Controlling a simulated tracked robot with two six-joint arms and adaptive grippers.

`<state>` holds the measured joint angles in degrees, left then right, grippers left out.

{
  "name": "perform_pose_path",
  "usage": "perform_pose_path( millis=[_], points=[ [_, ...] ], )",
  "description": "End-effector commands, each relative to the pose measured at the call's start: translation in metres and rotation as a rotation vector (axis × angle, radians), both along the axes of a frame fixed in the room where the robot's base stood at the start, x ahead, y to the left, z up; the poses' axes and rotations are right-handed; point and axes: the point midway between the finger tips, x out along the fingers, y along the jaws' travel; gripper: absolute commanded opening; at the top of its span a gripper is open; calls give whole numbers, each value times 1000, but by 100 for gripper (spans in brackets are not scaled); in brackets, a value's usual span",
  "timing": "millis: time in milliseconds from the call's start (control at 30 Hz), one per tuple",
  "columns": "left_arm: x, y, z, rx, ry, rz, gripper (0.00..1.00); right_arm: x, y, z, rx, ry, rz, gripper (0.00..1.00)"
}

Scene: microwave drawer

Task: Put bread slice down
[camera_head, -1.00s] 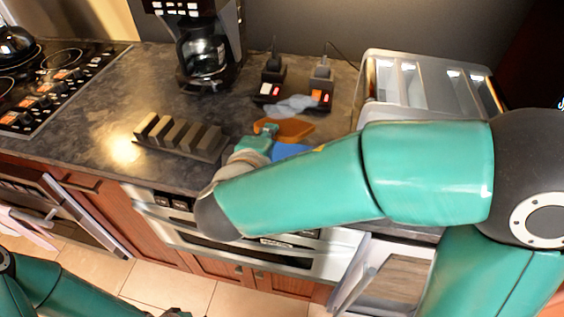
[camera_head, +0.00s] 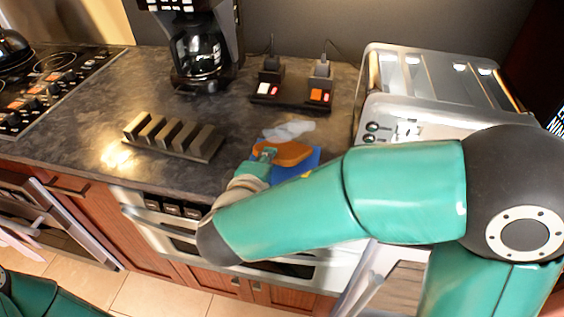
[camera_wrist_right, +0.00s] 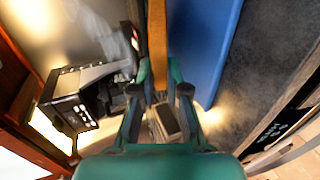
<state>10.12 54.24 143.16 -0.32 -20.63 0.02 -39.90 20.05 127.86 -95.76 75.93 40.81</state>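The orange-brown bread slice (camera_head: 288,152) is in my right gripper (camera_head: 265,157), above the front part of the dark counter. In the right wrist view, the bread slice (camera_wrist_right: 157,40) appears edge-on as a narrow upright strip between the two fingers of the right gripper (camera_wrist_right: 160,88). A flat blue item (camera_head: 308,163) lies below and to the right of the slice in the head view; the blue item (camera_wrist_right: 207,45) is beside the slice in the wrist view. I cannot tell whether the slice touches it. My left arm is at the bottom left; its gripper is out of view.
A slotted block (camera_head: 172,136) stands left of my right gripper. Behind are a coffee maker (camera_head: 200,50), a two-switch device (camera_head: 290,92) and a grey translucent item (camera_head: 289,131). A large silver toaster-like appliance (camera_head: 430,85) stands right. Counter (camera_head: 105,105) is clear at left.

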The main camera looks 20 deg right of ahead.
Motion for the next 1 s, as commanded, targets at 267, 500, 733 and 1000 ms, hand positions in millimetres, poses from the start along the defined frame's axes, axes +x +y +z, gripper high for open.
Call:
perform_pose_path(
  millis=[267, 500, 733, 1000],
  points=[
    [0, 0, 0, 0, 0, 0, 38, 0, 0, 0, 0, 0, 0, 30],
    [0, 0, 0, 0, 0, 0, 38, -5, 4, 3, 0, -1, 2, 30],
    [0, 0, 1, 0, 0, 0, 38, -26, 18, 13, 1, -2, 3, 30],
    [0, 0, 3, 0, 0, 0, 38, -51, 35, 24, 0, -2, 3, 30]
  ],
)
